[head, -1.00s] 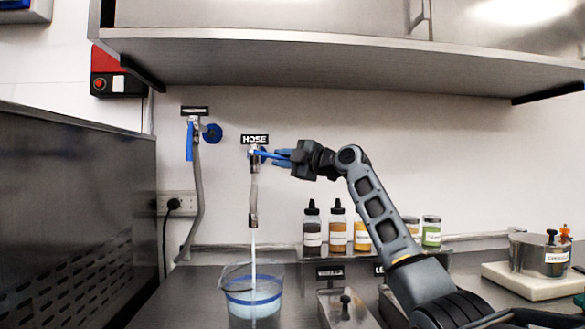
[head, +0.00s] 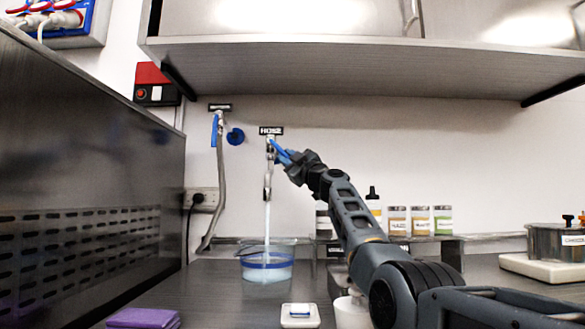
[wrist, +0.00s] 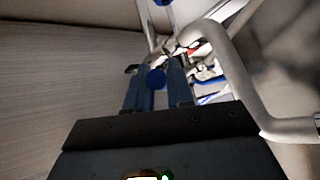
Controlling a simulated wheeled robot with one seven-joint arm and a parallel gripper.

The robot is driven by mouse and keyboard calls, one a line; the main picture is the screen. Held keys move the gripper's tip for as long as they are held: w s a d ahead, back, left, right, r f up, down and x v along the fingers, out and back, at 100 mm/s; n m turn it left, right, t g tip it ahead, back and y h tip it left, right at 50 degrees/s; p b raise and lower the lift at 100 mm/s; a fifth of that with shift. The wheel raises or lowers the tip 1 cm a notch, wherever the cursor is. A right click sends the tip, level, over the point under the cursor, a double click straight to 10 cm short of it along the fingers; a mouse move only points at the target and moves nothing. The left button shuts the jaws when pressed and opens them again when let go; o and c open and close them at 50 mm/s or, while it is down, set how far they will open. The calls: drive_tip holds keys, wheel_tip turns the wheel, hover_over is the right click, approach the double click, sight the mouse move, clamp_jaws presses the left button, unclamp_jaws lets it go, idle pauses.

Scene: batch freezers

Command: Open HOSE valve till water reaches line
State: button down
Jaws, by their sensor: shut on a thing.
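The HOSE valve (head: 269,142) is on the back wall under its black label, with a blue lever slanting down to the right. My gripper (head: 287,156) is shut on the lever; in the wrist view its fingers (wrist: 157,90) have a blue round end between them. A white water stream (head: 267,218) falls from the hose nozzle (head: 267,190) into a clear jug (head: 285,246) on the counter. The jug has a blue line (head: 267,264) around it. Pale water shows up to about that line; the exact level is hard to tell.
A second tap (head: 216,125) with a blue lever and hanging hose is at left. A metal cabinet (head: 90,180) bounds the left side and a shelf (head: 350,60) overhangs. Bottles (head: 397,220) stand at right. A purple cloth (head: 143,318) lies in front.

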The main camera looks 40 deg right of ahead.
drive_tip(key=shift+w+f+m+b, duration=0.1)
drive_tip(key=shift+f+m+b, duration=0.1)
drive_tip(key=shift+m+b, duration=0.1)
idle(0.4)
drive_tip(key=c, duration=1.1)
unclamp_jaws()
drive_tip(key=shift+a, duration=0.1)
